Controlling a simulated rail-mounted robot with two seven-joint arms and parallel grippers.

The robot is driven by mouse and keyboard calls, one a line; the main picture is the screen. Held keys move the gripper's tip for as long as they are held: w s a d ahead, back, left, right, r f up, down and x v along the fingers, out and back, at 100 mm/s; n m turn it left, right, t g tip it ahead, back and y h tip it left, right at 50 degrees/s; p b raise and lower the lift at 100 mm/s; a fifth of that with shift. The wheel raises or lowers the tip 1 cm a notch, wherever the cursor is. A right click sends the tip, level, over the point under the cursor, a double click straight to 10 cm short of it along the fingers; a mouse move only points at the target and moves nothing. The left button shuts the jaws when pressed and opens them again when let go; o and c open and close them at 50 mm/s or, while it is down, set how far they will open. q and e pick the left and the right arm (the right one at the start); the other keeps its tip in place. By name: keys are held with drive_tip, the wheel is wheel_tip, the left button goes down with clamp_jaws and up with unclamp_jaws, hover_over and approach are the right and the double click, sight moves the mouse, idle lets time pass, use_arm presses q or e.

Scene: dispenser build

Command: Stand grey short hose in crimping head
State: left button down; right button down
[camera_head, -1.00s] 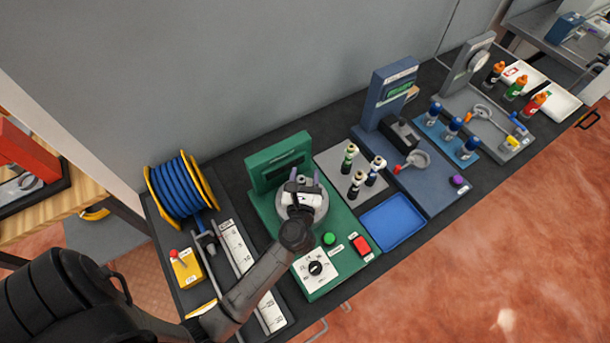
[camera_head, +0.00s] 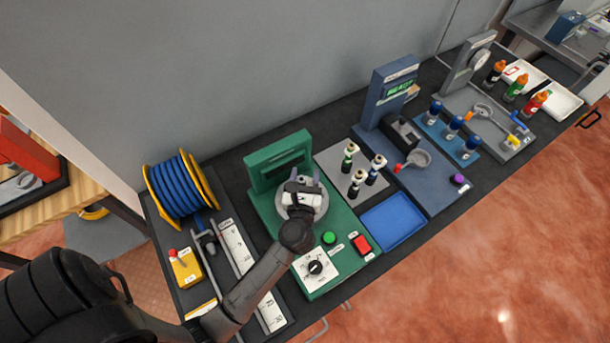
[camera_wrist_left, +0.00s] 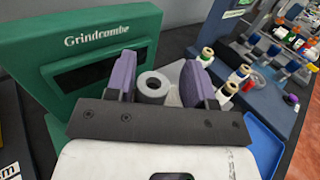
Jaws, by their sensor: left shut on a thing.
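My left gripper (camera_head: 304,177) is over the round grey crimping head (camera_head: 322,208) of the green machine (camera_head: 278,160). In the left wrist view, a grey ring-shaped end with a dark hole, the grey short hose (camera_wrist_left: 152,86), shows between the purple fingers of my left gripper (camera_wrist_left: 160,72). The gripper is shut on it. The hose's lower part is hidden, so I cannot tell how deep it sits in the head. The crimping head is mostly covered by the gripper in the head view. My right gripper is not in view.
A green button (camera_head: 329,238), red button (camera_head: 362,244) and dial (camera_head: 315,267) are on the machine's front. A blue hose reel (camera_head: 180,187) stands left. Fittings on a grey plate (camera_head: 334,160) and a blue tray (camera_head: 392,221) are right. The tray is empty.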

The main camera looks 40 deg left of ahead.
use_arm(q)
drive_tip(key=shift+f, duration=0.25)
drive_tip(key=c, duration=0.8)
unclamp_jaws()
